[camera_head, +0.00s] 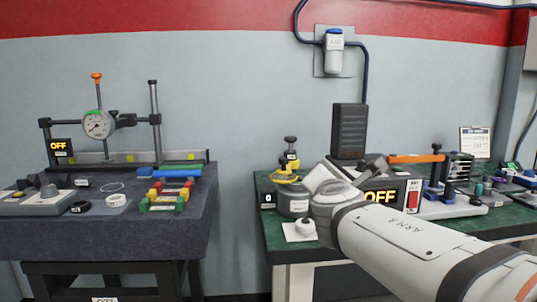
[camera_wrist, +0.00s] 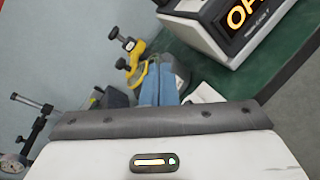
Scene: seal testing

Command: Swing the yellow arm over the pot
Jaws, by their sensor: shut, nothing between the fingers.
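The yellow arm (camera_head: 286,178) shows in the head view at the left end of the green bench, by a black-topped post (camera_head: 290,148). It appears above or beside the grey pot (camera_head: 293,207), which has a white label. I cannot tell how far it covers the pot. In the wrist view the yellow arm (camera_wrist: 137,75) curves just left of my blue fingertips, beside the post. My gripper (camera_wrist: 160,70) is shut and empty, its fingers in front of the pot and hiding part of it. Contact with the yellow arm cannot be told. In the head view my wrist hides the fingertips.
A small white item (camera_head: 300,230) lies near the bench's front edge. A separate dark table (camera_head: 130,232) with a dial gauge (camera_head: 98,125) stands left, across a gap.

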